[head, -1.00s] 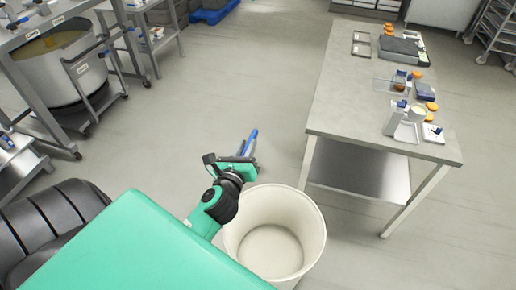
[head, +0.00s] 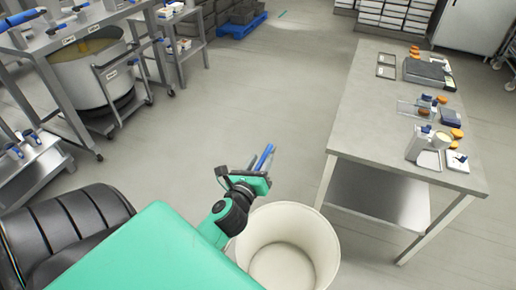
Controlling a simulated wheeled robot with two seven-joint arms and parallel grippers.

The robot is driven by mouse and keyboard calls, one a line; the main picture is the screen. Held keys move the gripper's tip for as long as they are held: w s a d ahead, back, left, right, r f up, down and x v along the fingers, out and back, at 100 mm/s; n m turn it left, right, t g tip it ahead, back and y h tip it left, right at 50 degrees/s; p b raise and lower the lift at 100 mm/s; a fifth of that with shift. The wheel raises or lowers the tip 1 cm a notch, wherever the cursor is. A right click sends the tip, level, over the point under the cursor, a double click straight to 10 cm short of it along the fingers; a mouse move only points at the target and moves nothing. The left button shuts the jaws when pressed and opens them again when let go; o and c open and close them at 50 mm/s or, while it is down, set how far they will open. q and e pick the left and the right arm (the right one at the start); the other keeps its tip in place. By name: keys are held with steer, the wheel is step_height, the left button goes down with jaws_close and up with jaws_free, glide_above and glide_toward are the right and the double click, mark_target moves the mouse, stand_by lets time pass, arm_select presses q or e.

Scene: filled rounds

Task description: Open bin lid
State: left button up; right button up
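A white round bin (head: 327,240) stands on the floor at the bottom middle of the head view. Its mouth is open and I see its inner wall and bottom; no lid shows on it. My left gripper (head: 264,160), with blue fingers on a green and black wrist, is just beyond the bin's far left rim, at the end of the green arm. I see nothing held in it, but the gap between the fingers is unclear. My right gripper is not in view.
A steel table (head: 375,120) with trays, orange-lidded items and small devices stands to the right of the bin. A large pot on a wheeled frame (head: 95,80) and shelves are at left. The floor between is clear.

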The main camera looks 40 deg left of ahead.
arm_select(q)
steer(key=shift+s+d+f, duration=0.1)
steer(key=shift+s+d, duration=0.05)
steer(key=shift+s, duration=0.3)
steer(key=b+v, duration=0.4)
steer(key=v, duration=0.9)
